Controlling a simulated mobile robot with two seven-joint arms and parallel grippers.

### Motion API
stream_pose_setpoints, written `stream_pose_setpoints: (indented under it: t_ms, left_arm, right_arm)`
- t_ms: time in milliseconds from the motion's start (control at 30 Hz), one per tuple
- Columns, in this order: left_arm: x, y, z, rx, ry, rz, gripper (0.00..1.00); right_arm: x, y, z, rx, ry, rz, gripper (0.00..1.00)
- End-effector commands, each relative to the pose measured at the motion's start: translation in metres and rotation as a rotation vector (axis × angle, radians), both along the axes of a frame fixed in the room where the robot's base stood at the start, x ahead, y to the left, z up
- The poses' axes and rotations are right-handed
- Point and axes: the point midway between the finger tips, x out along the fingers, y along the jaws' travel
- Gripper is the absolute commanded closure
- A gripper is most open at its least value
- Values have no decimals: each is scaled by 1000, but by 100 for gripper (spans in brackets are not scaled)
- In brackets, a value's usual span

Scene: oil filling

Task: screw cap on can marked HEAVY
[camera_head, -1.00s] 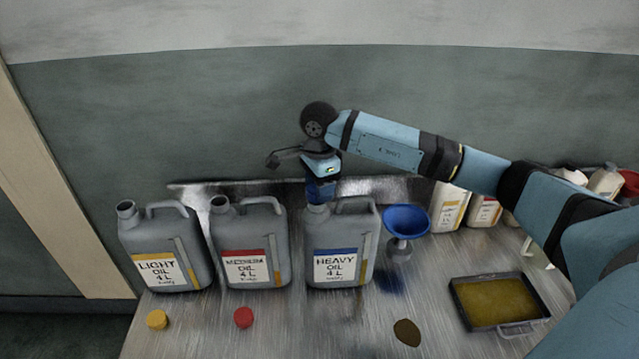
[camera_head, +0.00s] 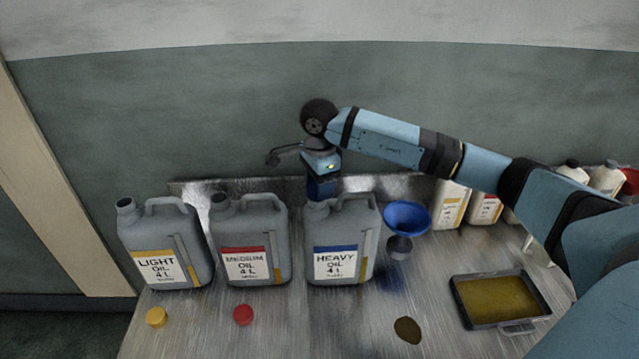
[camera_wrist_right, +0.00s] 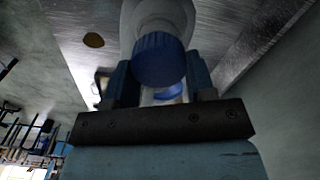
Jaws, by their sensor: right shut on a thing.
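The grey can marked HEAVY (camera_head: 362,222) stands upright on the metal bench, with a blue band on its label. My right gripper (camera_head: 321,190) points down over the can's neck at its top left. In the right wrist view the blue cap (camera_wrist_right: 158,58) sits between the two fingers of the right gripper (camera_wrist_right: 160,88), which is shut on it. The cap is lined up with the can's pale neck end; whether it is fully seated cannot be told. In the head view the fingers hide the cap. My left gripper is not in view.
The MEDIUM can (camera_head: 268,222) stands close on the left, and the LIGHT can (camera_head: 190,225) beyond it. A blue funnel (camera_head: 407,217) stands close on the right. A red cap (camera_head: 243,315), a yellow cap (camera_head: 156,316) and an oil tray (camera_head: 462,318) lie in front.

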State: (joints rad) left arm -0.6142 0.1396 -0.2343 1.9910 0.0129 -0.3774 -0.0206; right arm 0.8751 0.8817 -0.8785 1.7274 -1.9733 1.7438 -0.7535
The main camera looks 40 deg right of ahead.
Motion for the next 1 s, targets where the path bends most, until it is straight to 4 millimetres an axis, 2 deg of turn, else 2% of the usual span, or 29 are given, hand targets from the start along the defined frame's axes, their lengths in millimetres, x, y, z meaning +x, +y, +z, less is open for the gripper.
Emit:
stream_pose_setpoints:
  t_ms: [1000]
  left_arm:
    - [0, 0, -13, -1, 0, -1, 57]
  right_arm:
    - [0, 0, -14, 0, 0, 0, 72]
